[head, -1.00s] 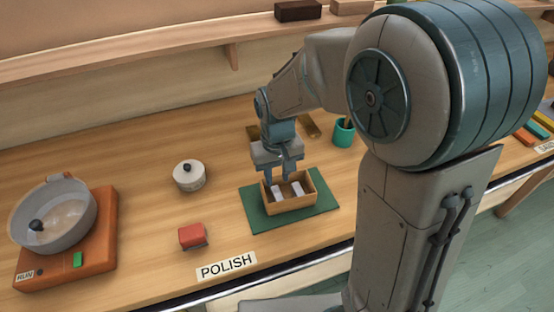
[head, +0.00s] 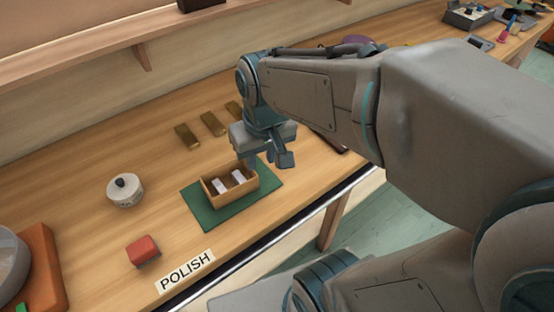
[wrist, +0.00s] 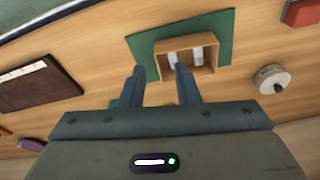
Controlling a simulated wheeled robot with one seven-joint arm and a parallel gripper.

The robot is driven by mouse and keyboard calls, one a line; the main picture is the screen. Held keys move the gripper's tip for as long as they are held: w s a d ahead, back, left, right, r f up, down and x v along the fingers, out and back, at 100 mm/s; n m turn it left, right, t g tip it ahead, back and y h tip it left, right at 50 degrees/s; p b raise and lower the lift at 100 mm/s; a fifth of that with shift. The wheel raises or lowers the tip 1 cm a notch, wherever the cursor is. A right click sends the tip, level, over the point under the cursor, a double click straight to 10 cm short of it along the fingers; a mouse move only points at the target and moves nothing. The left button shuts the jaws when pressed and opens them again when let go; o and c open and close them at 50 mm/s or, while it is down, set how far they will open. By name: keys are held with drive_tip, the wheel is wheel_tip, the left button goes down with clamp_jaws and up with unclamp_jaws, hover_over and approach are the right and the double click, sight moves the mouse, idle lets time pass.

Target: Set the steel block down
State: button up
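Two pale steel blocks, one (head: 218,187) on the left and one (head: 238,176) on the right, lie side by side inside a small open wooden box (head: 229,199). The box sits on a green mat (head: 270,187). In the wrist view the blocks also show in the box (wrist: 198,54). My gripper (head: 266,160) is open, above the right rear side of the box and clear of the blocks.
A red block (head: 143,251) and a lidded white pot (head: 125,191) stand left of the mat. Several brass bars (head: 187,136) lie behind it. A POLISH label (head: 186,271) is at the front edge. A dark brown board (wrist: 38,86) shows in the wrist view. The bench between them is clear.

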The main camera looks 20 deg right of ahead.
drive_tip(key=shift+m+t, duration=0.4)
drive_tip(key=shift+m, duration=0.1)
drive_tip(key=s+d, duration=0.1)
drive_tip(key=s, duration=0.2)
drive_tip(key=s+d, duration=0.1)
drive_tip(key=shift+s+d+f, duration=0.15)
drive_tip(key=shift+d, duration=0.2)
drive_tip(key=shift+a, duration=0.1)
